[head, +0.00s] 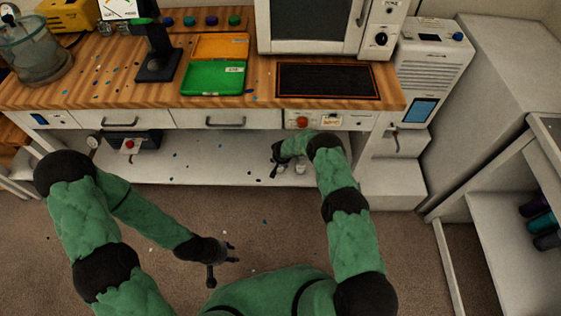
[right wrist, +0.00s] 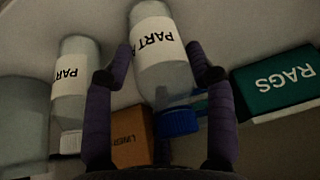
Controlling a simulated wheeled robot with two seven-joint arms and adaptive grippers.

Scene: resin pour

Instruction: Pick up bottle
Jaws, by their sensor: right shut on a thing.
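A clear bottle (right wrist: 165,75) with a white label starting "PART" and a blue cap is between the fingers of my right gripper (right wrist: 159,62) in the right wrist view. The gripper is shut on it; the label's last letter is partly hidden. A second "PART" bottle (right wrist: 72,95) with a white cap stands to the left, apart from the fingers. In the head view my right gripper (head: 278,157) reaches under the workbench over the low shelf, and the bottles there are small. My left gripper (head: 224,264) is open and empty above the floor.
Around the bottles are a green "RAGS" box (right wrist: 275,82), a brown box (right wrist: 132,138) and a large translucent container (right wrist: 24,120). The wooden workbench (head: 290,92) overhangs the white low shelf (head: 200,170). A white shelf rack (head: 490,225) stands at right; the floor between is clear.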

